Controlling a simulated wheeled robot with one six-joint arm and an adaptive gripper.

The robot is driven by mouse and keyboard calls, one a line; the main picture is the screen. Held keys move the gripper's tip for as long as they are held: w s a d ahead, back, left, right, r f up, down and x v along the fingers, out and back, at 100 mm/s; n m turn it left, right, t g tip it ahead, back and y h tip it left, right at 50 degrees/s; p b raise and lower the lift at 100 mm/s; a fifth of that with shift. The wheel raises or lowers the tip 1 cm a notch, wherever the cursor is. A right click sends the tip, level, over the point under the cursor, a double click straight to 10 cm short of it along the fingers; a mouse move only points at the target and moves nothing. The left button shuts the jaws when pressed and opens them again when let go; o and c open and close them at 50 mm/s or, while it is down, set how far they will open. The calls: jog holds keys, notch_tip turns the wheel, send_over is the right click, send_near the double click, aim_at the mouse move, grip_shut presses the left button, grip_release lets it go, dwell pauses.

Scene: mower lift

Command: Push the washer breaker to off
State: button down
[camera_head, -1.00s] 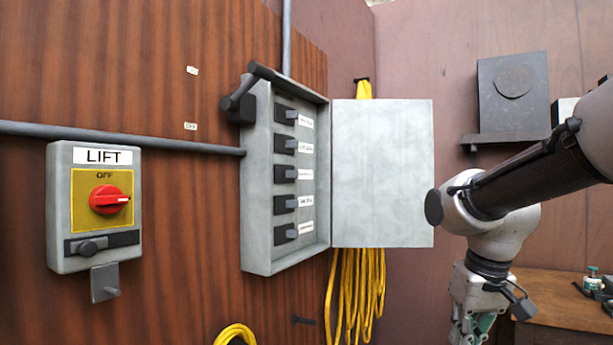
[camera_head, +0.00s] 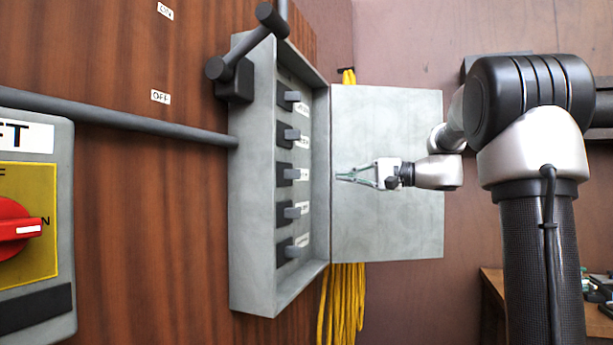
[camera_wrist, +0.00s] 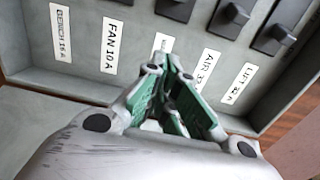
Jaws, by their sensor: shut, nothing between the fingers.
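The grey breaker box (camera_head: 252,190) stands open on the wood wall, with a column of black breakers. The middle breaker (camera_head: 285,174) faces my gripper (camera_head: 339,176), which is shut and empty, just right of the box in front of its open door. In the wrist view my gripper (camera_wrist: 168,75) covers most of the middle label (camera_wrist: 162,43), so its word is unreadable. The middle breaker (camera_wrist: 177,8) is cut by the top edge there. The other labels read BENCH, FAN (camera_wrist: 109,46), AIR and LIFT (camera_wrist: 238,84). No washer label is readable.
The grey door (camera_head: 390,215) is swung open to the right, behind my gripper. A dark lever (camera_head: 243,45) sticks out at the box's upper left. A lift switch with a red knob (camera_head: 15,229) is at far left. Yellow cable (camera_head: 343,305) hangs below.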

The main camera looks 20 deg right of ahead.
aim_at(292, 174)
jog(key=shift+s+a+r, duration=0.15)
jog(key=shift+s+a, duration=0.05)
jog(key=shift+s, duration=0.05)
jog(key=shift+a, duration=0.1)
jog(key=x, duration=1)
jog(key=shift+s+a, duration=0.25)
jog(key=shift+s, duration=0.8)
jog(key=shift+s+a, duration=0.25)
jog(key=shift+s, duration=0.8)
jog(key=shift+s+r, duration=0.1)
jog(key=shift+s, duration=0.05)
jog(key=shift+s+t, duration=0.15)
jog(key=shift+t, duration=0.15)
